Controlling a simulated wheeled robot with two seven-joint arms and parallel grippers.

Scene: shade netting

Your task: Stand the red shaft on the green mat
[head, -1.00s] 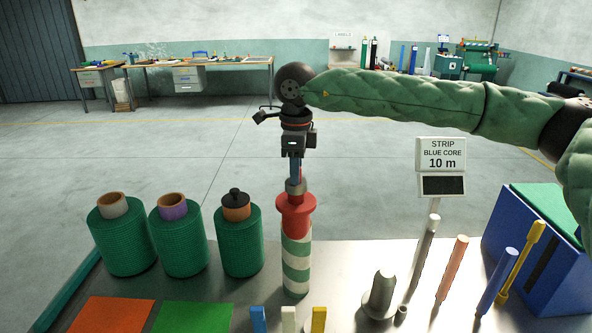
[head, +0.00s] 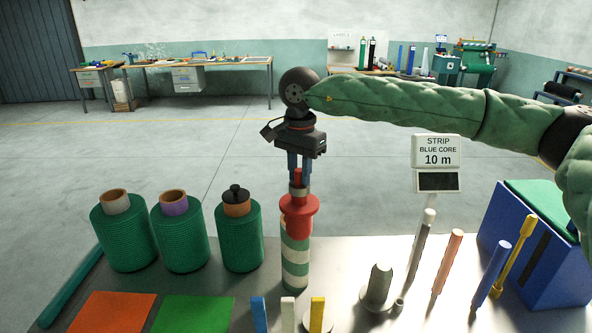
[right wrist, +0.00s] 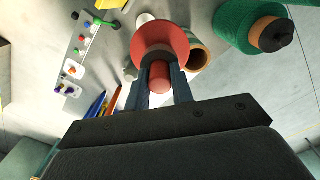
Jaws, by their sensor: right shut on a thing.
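My right gripper (head: 300,180) points down and is shut on a red shaft with a wide round flange (head: 299,204). In the right wrist view the shaft's red stub (right wrist: 159,78) sits between the fingers, with the flange (right wrist: 160,42) beyond. The red part below the flange overlaps the top of the green-and-white striped roll (head: 295,262). The shaft's lower end is hidden. The wrist view shows an open brown core (right wrist: 198,56) beside the flange. The green mat (head: 195,314) lies flat and bare at the front left. My left gripper is out of view.
Green rolls (head: 180,240) stand at the left; one has a black knob (head: 235,192). An orange mat (head: 112,312) lies beside the green one. Coloured posts (head: 288,314) stand at the front. Rods (head: 447,262), a sign (head: 437,152) and a blue box (head: 530,245) are at the right.

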